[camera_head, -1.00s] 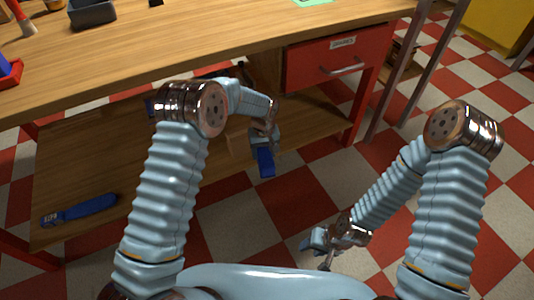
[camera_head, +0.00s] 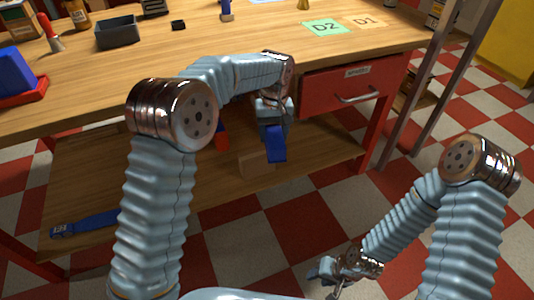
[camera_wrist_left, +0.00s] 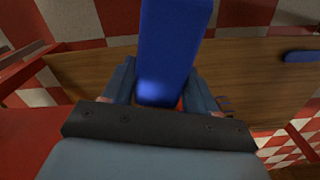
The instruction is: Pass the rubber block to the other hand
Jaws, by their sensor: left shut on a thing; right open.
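The blue rubber block (camera_head: 276,149) hangs from my left gripper (camera_head: 273,124) in the head view, in front of the workbench and left of the red drawer. In the left wrist view the block (camera_wrist_left: 172,45) stands between the two fingers of the gripper (camera_wrist_left: 160,92), which is shut on it. My right gripper (camera_head: 330,275) is low at the bottom of the head view, over the checkered floor, open and apart from the block. Its fingertips are small and partly hidden.
A red drawer (camera_head: 350,82) is beneath. Open floor lies between my arms.

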